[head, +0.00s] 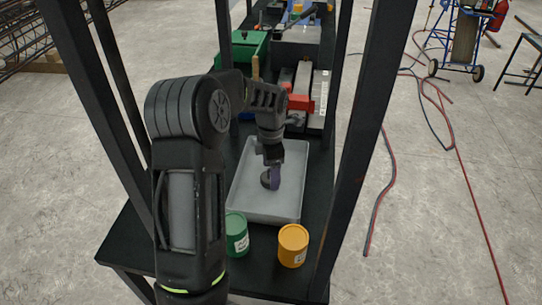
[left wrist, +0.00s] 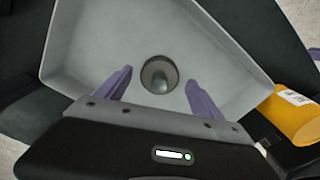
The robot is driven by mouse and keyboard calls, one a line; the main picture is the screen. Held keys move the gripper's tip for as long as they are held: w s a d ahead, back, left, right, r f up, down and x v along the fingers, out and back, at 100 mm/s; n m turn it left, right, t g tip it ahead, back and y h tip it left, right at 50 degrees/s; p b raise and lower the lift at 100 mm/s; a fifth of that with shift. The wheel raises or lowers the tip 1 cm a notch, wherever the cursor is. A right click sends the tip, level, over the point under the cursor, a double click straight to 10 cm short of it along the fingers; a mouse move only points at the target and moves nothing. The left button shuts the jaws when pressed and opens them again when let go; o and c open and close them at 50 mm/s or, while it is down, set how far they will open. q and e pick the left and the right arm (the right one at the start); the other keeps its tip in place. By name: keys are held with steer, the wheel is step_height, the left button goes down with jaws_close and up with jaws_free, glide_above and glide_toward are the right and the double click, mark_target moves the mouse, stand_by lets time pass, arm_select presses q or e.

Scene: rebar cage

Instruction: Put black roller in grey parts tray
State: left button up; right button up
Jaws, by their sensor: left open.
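The grey parts tray (head: 237,203) lies on the black shelf, and its wall also shows in the left wrist view (left wrist: 90,45). The black roller (left wrist: 159,75) shows there as a dark round shape with a paler middle, inside the tray's outline. In the head view the roller (head: 265,182) is partly hidden by my gripper. My left gripper (head: 273,178) reaches down over the tray. Its purple fingers are open, one on each side of the roller, with a gap to both. I cannot tell whether the roller rests on the tray floor. My right gripper is not in view.
A green can (head: 236,235) and an orange can (head: 293,246) stand at the tray's near side. Black rack posts (head: 362,120) rise on both sides. A green bin (head: 248,48) and a red part (head: 293,98) lie behind the tray.

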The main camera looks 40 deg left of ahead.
arm_select(q)
step_height(320, 180, up, 12)
steer(key=b, duration=0.1)
steer(key=shift+f+b, duration=0.15)
steer(key=shift+b, duration=0.25)
stand_by(1.4)
